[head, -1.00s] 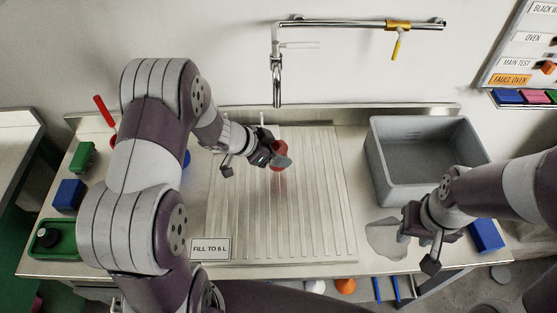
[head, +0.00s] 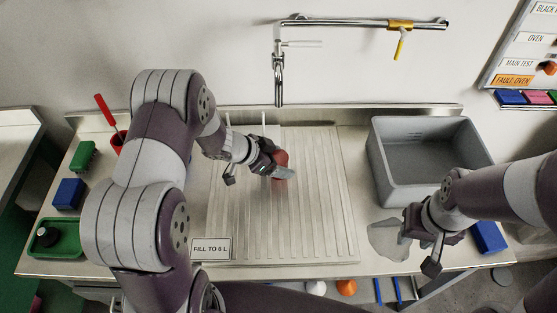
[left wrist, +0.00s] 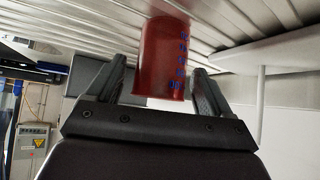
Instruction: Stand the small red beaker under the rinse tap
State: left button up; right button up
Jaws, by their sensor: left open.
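The small red beaker (head: 281,157) is on the ribbed drainboard (head: 325,200), partly hidden by my left gripper in the head view. The rinse tap (head: 279,85) hangs from the wall behind it, with its spout pointing down. My left gripper (head: 273,166) is open at the beaker. In the left wrist view the beaker (left wrist: 163,60), with blue markings, is between the two fingers (left wrist: 162,90), with a small gap visible on each side. My right gripper (head: 418,236) is at the front right, over a grey patch; its jaw opening is unclear.
A grey basin (head: 385,180) stands right of the drainboard. A sign reading "FILL TO 6 L" (head: 210,249) is at the front edge. Blue (head: 69,194) and green (head: 83,156) blocks and a green tray (head: 70,225) are on the left. The drainboard's right part is clear.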

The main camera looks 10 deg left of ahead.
pick_arm(q)
jog(key=s+a+r+n+t+y+p, duration=0.2)
jog(key=a+r+n+y, duration=0.25)
jog(key=a+r, duration=0.6)
jog(key=s+d+r+n+g+y, duration=0.1)
jog(key=s+d+n+g, duration=0.1)
jog(key=s, duration=0.6)
jog(key=s+d+r+n+g+y, duration=0.1)
jog(key=s+d+n+g, duration=0.2)
jog(key=s, duration=0.6)
jog(key=shift+d+r+n+g, duration=0.15)
jog(key=shift+d+n+g, duration=0.2)
jog(key=shift+d+g, duration=0.3)
